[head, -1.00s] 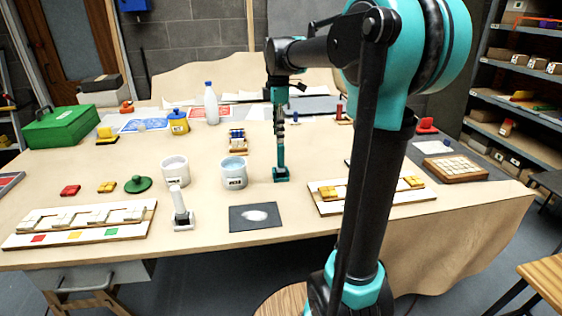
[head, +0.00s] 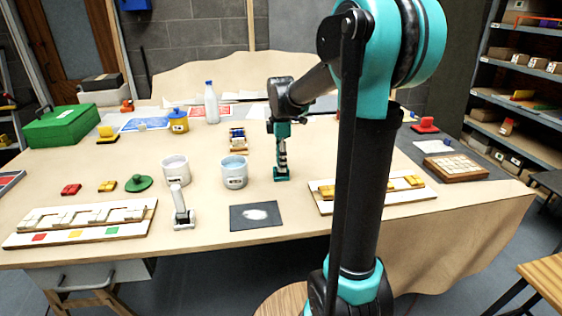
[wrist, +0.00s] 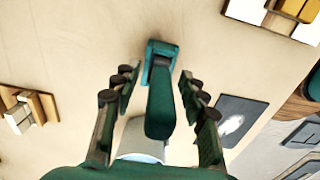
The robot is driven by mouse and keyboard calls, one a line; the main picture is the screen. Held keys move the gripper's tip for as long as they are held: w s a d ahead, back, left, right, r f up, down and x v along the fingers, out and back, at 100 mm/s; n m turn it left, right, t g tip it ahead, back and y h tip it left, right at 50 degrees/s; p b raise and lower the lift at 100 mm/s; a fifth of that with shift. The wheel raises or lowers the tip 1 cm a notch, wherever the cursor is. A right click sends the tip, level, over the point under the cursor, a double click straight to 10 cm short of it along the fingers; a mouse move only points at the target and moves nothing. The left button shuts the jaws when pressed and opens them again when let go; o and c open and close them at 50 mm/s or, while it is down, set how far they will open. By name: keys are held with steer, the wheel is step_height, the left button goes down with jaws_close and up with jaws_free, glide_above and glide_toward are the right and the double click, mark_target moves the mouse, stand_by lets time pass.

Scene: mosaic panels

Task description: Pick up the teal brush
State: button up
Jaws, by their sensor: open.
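The teal brush (head: 281,174) stands upright on the table, right of the blue-filled pot. In the wrist view the brush (wrist: 160,108) shows its handle rising toward the camera, with its flat teal foot beyond. My gripper (head: 282,155) points down over the brush. In the wrist view my gripper (wrist: 157,78) is open, with one finger on either side of the handle and a visible gap on each side. Part of the brush is hidden by the fingers in the head view.
The blue pot (head: 234,172) stands close left of the brush, with a white pot (head: 174,170) further left. A white-handled tool (head: 181,208) and a dark panel (head: 257,216) lie in front. A mosaic board (head: 325,205) lies to the right.

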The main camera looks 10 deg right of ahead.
jaws_close()
steer(key=shift+r, duration=0.2)
stand_by(0.3)
